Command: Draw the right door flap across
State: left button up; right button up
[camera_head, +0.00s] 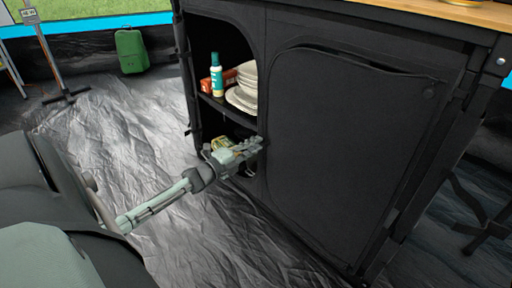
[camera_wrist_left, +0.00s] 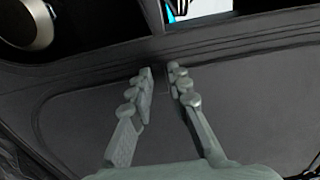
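The right door flap (camera_head: 345,140) is a dark fabric panel lying across the right half of the black cabinet, with a curved seam around it. In the left wrist view, a dark panel with a curved seam (camera_wrist_left: 80,120) fills the space around the fingers. My left gripper (camera_head: 262,144) is at the flap's left edge, by the divider beside the open left compartment. Its fingers, seen in the left wrist view (camera_wrist_left: 162,73), lean toward each other with a narrow gap, and no cloth is clearly between them. Whether they touch the flap is unclear. My right gripper is not in view.
A wooden top (camera_head: 470,12) covers the cabinet. A green case (camera_head: 131,52) stands on the grey sheet floor (camera_head: 130,110), which is largely clear.

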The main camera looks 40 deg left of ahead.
pick_arm(q)
jog(key=shift+o, duration=0.9)
jog(key=shift+d, duration=0.2)
jog(key=s+a, duration=0.1)
jog(key=s, duration=1.1)
